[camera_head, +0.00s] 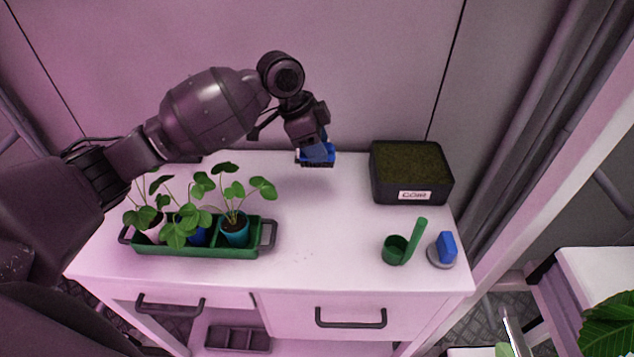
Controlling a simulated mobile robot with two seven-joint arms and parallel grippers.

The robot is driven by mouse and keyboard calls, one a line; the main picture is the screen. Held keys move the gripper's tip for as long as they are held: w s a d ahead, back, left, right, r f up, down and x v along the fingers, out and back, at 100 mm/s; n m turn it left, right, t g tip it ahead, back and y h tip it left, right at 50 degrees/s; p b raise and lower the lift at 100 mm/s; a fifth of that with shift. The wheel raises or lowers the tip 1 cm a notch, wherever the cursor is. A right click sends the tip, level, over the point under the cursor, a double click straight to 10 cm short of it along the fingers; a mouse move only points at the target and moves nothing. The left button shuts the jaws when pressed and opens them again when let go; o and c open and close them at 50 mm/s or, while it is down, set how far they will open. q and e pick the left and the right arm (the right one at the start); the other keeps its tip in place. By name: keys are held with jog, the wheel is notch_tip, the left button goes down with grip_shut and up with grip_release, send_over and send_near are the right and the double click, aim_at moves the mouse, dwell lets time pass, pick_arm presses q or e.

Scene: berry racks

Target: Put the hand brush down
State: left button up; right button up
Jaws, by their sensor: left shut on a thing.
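The hand brush (317,154) is blue with dark bristles along its lower edge. It is at the back middle of the white table (330,230), just left of the black coir box. My left gripper (314,142) is shut on the brush from above, and the wrist hides part of its handle. I cannot tell whether the bristles touch the table top or hang slightly above it. My right gripper is not in view.
A green tray (195,249) with several potted seedlings stands at the left. A black box of coir (413,194) is at the back right. A green scoop (396,250) and a blue-handled thing on a grey disc (445,249) stand front right. The middle is clear.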

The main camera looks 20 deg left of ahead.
pick_arm(q)
notch_tip(320, 180, down, 5)
jog(key=shift+f, duration=0.15)
notch_tip(320, 180, down, 6)
jog(key=shift+r+b, duration=0.2)
jog(key=shift+b, duration=0.1)
jog(key=shift+f, duration=0.1)
jog(key=o, duration=1)
